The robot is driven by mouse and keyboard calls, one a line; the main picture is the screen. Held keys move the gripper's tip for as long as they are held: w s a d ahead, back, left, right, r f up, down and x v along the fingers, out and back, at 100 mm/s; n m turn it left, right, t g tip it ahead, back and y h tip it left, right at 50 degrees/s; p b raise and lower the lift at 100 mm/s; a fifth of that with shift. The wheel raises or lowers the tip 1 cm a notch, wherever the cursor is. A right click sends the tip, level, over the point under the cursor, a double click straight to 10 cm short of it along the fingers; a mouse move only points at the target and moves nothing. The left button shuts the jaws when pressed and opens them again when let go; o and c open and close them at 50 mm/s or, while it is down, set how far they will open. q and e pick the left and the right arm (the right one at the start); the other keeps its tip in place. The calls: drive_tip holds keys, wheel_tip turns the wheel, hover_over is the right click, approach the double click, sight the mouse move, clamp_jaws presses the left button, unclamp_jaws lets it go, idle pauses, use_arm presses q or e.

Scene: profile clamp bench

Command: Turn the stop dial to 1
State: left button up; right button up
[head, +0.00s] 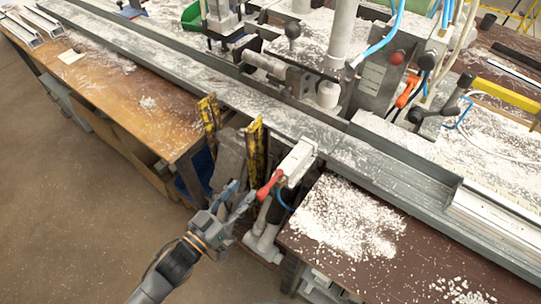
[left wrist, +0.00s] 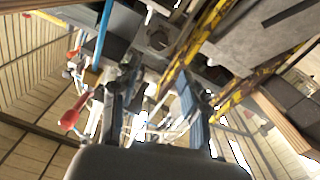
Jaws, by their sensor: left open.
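I cannot pick out the stop dial for certain. A clamp machine (head: 375,85) stands on the bench with a red knob (head: 397,57), a black ball knob (head: 292,31), an orange-red lever (head: 407,91) and a dark-knobbed handle (head: 466,80). Nearer, a pale box (head: 299,160) with a red-handled lever (head: 269,187) is at the bench's front edge. My left gripper (head: 239,197) is open and empty, just left of that red handle, in front of the bench. In the left wrist view, my open fingers (left wrist: 157,84) point up at the machine's underside; a red handle (left wrist: 71,116) is to their left.
A long grey profile rail (head: 225,90) crosses the bench, with shavings (head: 350,220) on the brown top. Yellow-edged posts (head: 255,145) stand close behind my left gripper. Blue hoses (head: 380,38) hang over the machine. The floor (head: 70,200) at the left is clear.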

sight(274, 157)
use_arm(q)
drive_tip(key=p+x, duration=0.1)
drive_tip(key=x, duration=1.2)
drive_tip(key=shift+w+d, duration=0.15)
drive_tip(key=shift+d, duration=0.05)
drive_tip(key=shift+c, duration=0.6)
drive_tip(key=c, duration=0.8)
drive_tip(key=shift+m, duration=0.3)
drive_tip(key=m, duration=0.6)
drive_tip(key=m+b, duration=0.1)
drive_tip(key=m, duration=0.4)
drive_tip(key=shift+m, duration=0.3)
